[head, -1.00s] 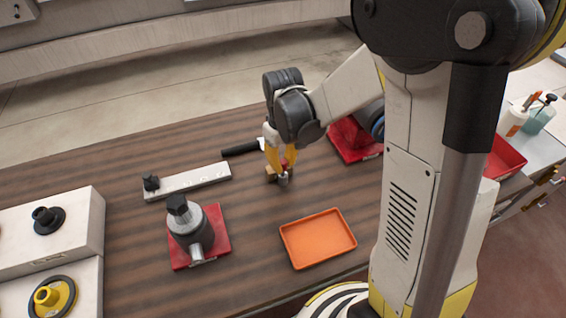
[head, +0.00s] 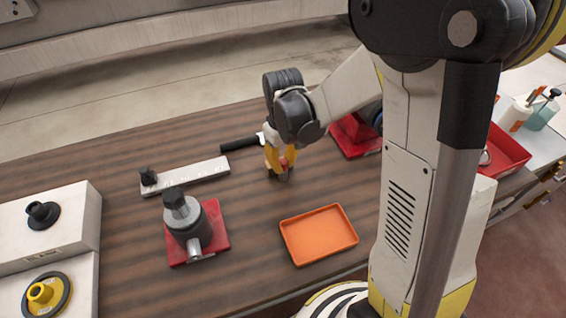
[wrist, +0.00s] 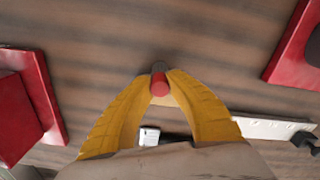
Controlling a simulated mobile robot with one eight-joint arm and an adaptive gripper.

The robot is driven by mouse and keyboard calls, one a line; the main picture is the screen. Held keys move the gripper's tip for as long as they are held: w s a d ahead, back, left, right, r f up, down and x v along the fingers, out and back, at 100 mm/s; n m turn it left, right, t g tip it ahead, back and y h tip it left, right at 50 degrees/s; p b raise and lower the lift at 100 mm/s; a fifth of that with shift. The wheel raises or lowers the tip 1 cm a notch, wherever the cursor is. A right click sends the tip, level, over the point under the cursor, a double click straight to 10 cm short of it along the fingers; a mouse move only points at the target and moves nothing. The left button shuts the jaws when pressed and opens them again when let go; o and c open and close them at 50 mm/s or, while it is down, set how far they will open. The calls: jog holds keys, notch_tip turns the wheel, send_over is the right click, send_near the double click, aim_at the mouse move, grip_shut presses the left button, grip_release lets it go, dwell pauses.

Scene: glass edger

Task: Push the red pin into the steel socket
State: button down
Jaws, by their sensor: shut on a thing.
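My gripper (head: 281,163) is low over the wooden bench, its yellow fingers shut on the red pin (head: 284,162). In the wrist view the round red end of the pin (wrist: 159,86) sits between the two yellow fingertips (wrist: 160,80). The steel socket (head: 283,177) is a small grey piece directly below the pin in the head view. In the wrist view a dark grey piece shows just beyond the pin's red end, mostly hidden. How deep the pin sits in the socket cannot be told.
A black-handled tool (head: 240,144) and a pale bar (head: 188,176) lie left of my gripper. A grey device on a red plate (head: 215,238) stands front left. An orange tray (head: 319,234) lies in front. Another red-based device (head: 352,136) stands behind, right.

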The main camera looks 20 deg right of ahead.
jog(key=c, duration=1.3)
grip_release()
jog(key=shift+c, duration=0.2)
notch_tip(320, 180, up, 12)
jog(key=s+r+m+t+b, duration=0.1)
jog(key=s+m+t+b, duration=0.2)
jog(key=s+t, duration=0.4)
jog(key=s, duration=0.5)
jog(key=shift+s+m, duration=0.4)
